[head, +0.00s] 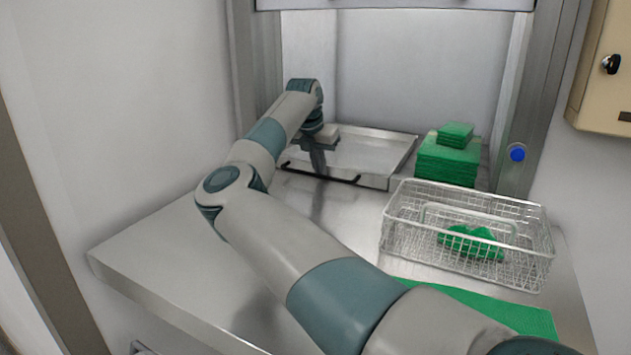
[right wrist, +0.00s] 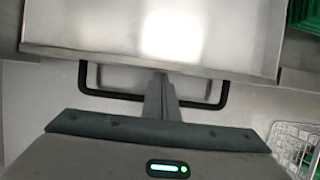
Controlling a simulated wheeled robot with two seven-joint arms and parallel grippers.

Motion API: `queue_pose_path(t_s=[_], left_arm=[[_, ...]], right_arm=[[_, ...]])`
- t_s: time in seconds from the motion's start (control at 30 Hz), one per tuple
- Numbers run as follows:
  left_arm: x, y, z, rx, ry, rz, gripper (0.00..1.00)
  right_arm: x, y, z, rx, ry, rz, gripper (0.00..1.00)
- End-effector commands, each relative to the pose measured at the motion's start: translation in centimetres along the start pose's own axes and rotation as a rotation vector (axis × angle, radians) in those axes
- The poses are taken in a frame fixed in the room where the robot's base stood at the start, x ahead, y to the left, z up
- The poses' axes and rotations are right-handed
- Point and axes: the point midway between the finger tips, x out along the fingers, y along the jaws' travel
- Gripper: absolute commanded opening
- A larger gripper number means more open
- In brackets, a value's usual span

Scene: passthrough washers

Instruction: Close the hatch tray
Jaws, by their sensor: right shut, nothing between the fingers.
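The hatch tray (head: 371,151) is a shallow metal tray at the back of the steel counter, in front of the wall opening. It sticks out toward me. Its black handle (head: 318,174) runs along the near side. In the right wrist view the tray (right wrist: 100,28) fills the top, and the black handle (right wrist: 105,95) hangs off its near edge. My right gripper (head: 318,163) is over the handle's middle, by the tray's front edge. In the wrist view its fingers (right wrist: 160,80) are together and hide the middle of the handle; I cannot tell whether they touch the tray. My left gripper is out of view.
A wire basket (head: 466,265) with green cloths stands right of the tray. A stack of green cloths (head: 447,162) stands beside the tray's right side, and a green mat (head: 510,318) lies in front of the basket. The counter's left part (head: 165,250) is clear. A blue button (head: 517,153) is on the frame.

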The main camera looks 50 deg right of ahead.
Motion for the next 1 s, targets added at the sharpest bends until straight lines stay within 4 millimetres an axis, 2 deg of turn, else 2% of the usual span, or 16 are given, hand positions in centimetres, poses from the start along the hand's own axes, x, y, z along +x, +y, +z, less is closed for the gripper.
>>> queue_pose_path(t_s=[0.03,0.17,0.67,0.87,1.0], left_arm=[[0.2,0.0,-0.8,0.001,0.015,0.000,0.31],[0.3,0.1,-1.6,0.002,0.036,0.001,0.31],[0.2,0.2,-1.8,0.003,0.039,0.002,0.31],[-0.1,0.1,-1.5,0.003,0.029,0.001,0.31],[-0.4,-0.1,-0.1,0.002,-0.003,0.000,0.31]], right_arm=[[0.1,0.0,0.2,0.000,0.000,0.001,0.00],[0.2,0.1,0.6,-0.001,-0.003,0.002,0.00],[-0.1,0.0,1.0,0.002,-0.010,0.003,0.00],[-1.3,-0.1,1.3,0.004,-0.011,0.002,0.00],[-3.0,0.0,1.5,0.005,-0.010,0.003,0.00]])
